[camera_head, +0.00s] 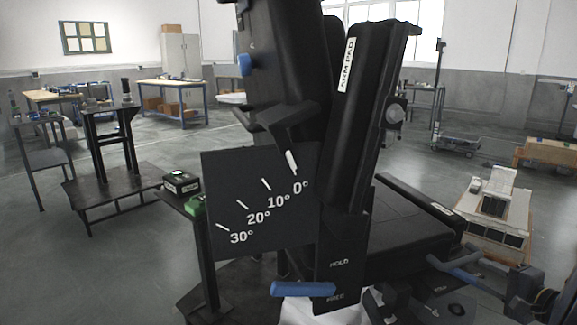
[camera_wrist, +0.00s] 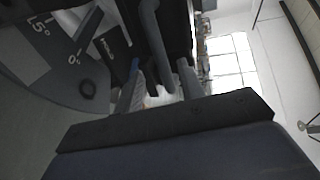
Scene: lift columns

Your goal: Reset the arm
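In the head view a black column machine carries a long pad labelled ARM PAD (camera_head: 355,110), tilted slightly off upright. Its angle plate (camera_head: 262,230) is marked 0° to 30°, and the pointer's white tip (camera_head: 291,162) lies at about the 0° end. A blue lever (camera_head: 303,289) lies roughly level beside the HOLD and FREE labels, nearer FREE. In the wrist view my gripper (camera_wrist: 160,70) has its two fingers apart, with a grey bar (camera_wrist: 152,40) showing in or behind the gap; contact cannot be told. A second scale (camera_wrist: 50,60) marked 15° and 0° shows upper left.
A small stand with a black box (camera_head: 181,182) and a green item (camera_head: 196,205) stands left of the plate. A low table (camera_head: 112,190) and a workbench (camera_head: 183,84) are farther back. A white panelled unit (camera_head: 497,208) stands right. Floor between is open.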

